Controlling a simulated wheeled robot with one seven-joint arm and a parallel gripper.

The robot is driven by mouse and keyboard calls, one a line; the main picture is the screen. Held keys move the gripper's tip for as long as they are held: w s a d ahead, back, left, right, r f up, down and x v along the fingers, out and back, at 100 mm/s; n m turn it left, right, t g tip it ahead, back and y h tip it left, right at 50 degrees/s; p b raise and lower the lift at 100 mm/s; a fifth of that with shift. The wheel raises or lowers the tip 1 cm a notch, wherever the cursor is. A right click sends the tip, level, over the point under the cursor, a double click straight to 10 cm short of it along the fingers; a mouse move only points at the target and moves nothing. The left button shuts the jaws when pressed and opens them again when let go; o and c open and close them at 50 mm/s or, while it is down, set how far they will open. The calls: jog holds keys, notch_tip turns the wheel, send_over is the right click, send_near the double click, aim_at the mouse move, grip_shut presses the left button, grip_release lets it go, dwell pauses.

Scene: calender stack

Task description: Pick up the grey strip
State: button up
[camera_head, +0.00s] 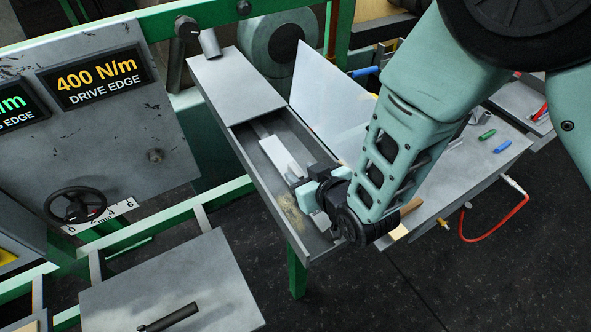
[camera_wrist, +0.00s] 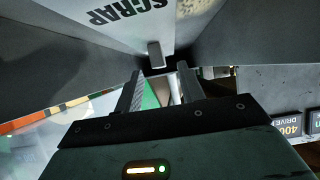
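A narrow grey piece (camera_head: 262,130), which may be the grey strip, shows in the open tray (camera_head: 244,150) beyond a pale flat piece (camera_head: 280,156). I cannot tell where it ends. My gripper (camera_head: 303,183) is low in the tray, at the near end of the pale piece. In the wrist view my gripper's two fingers (camera_wrist: 158,88) stand apart with background between them. A small grey block (camera_wrist: 155,55) shows just beyond the fingertips, in front of a pale panel (camera_wrist: 110,35) marked SCRAP. I cannot tell whether it belongs to the strip.
The tray's walls rise close on both sides of my gripper. A flat grey cover (camera_head: 238,85) lies over its far part. A pale plate (camera_head: 325,100) stands tilted at right. Yellowish debris (camera_head: 289,212) lies in the tray. Green and blue pens (camera_head: 502,146) lie on the right-hand table.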

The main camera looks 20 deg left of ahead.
jog(key=shift+x, duration=0.8)
jog(key=shift+c, duration=0.3)
grip_shut()
